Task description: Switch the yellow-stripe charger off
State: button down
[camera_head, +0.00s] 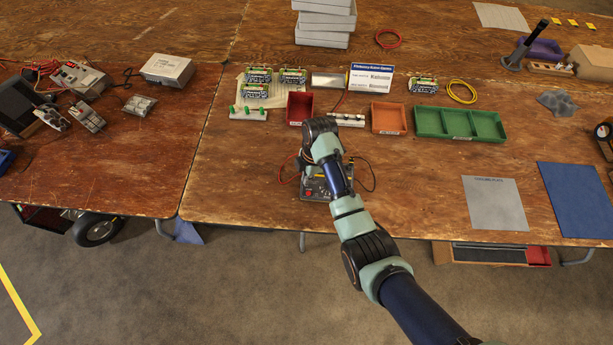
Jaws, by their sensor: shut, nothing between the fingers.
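A dark charger (313,190) sits at the front edge of the middle table, with a small red spot on its face and leads beside it. My gripper (307,164) is a small dark shape below my wrist, close to the charger's back side. It is shut and holds nothing. Its fingertips are mostly hidden, and I cannot tell whether they touch the charger.
Red (300,107), orange (388,118) and green (460,124) trays stand behind the charger. Battery packs (292,76) and a sign (371,78) are farther back. A red lead (288,170) lies left of the charger. The wood left of it is clear; a grey mat (494,203) lies right.

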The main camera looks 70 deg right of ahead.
jog(key=shift+r+p, duration=3)
jog(key=shift+r, duration=0.2)
jog(key=shift+f, duration=0.1)
jog(key=shift+w, duration=0.1)
